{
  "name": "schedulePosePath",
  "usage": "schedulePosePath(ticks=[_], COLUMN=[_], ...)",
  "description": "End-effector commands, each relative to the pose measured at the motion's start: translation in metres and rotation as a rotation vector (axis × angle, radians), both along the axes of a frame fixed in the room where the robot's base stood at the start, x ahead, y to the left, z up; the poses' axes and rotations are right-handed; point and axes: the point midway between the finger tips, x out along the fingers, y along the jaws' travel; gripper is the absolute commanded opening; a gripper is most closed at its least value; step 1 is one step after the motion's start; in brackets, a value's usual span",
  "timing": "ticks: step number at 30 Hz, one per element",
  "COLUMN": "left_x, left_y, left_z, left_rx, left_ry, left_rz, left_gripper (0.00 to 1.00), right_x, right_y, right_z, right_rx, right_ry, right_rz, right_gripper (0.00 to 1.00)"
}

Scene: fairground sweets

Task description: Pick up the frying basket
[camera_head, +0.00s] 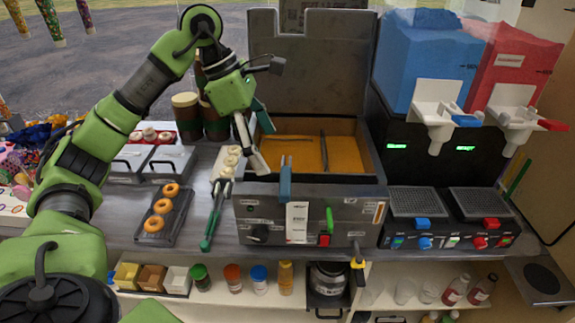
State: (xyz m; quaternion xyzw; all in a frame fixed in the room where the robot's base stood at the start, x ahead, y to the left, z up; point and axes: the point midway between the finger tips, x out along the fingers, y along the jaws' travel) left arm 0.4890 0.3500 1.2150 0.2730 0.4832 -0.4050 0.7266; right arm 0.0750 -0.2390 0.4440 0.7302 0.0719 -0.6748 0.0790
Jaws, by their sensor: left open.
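The fryer (345,203) is a grey box with its lid raised and orange oil in its well. A blue upright handle (285,178) stands at its front rim, and I take it for the frying basket's handle. The basket's mesh cannot be made out in the oil. My left gripper (265,148) hangs over the left side of the well, pointing down, with its fingers apart and nothing between them. It is above and to the left of the blue handle, not touching it as far as I can tell. My right gripper is not in view.
Left of the fryer are teal-handled tongs (214,222), a row of pale rings (229,163) and a dark tray (172,232) of orange doughnuts. A slush machine (452,175) with blue and red tanks stands close at the right. The raised lid (325,70) blocks the back.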

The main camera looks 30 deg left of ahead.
Motion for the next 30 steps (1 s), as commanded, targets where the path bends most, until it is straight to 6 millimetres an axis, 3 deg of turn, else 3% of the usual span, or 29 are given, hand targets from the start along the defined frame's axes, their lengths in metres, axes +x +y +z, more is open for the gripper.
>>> schedulePosePath(ticks=[2, 5, 12, 15, 21, 27, 28, 30], left_x=[0.003, 0.005, 0.009, 0.013, 0.018, 0.018, 0.018, 0.018], left_y=[-0.004, -0.008, -0.015, -0.021, -0.027, -0.027, -0.027, -0.027], left_z=[-0.012, -0.021, -0.038, -0.051, -0.071, -0.072, -0.072, -0.072], left_rx=[0.000, -0.001, -0.001, -0.001, -0.002, -0.002, -0.002, -0.002], left_ry=[0.004, 0.002, 0.006, 0.006, 0.001, -0.001, -0.001, -0.001], left_rz=[0.000, -0.001, -0.001, -0.001, -0.002, -0.001, -0.001, -0.001], left_gripper=[0.92, 0.92, 0.92, 0.92, 0.92, 0.92, 0.90, 0.72], right_x=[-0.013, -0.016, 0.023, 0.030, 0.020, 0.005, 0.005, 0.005], right_y=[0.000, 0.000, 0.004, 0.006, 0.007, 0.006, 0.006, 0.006], right_z=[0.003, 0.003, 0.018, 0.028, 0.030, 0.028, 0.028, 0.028], right_rx=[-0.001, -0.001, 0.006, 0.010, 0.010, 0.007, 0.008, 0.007], right_ry=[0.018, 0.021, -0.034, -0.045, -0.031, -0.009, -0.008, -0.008], right_rz=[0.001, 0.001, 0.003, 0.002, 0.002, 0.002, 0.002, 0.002], right_gripper=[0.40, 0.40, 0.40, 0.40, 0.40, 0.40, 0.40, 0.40])
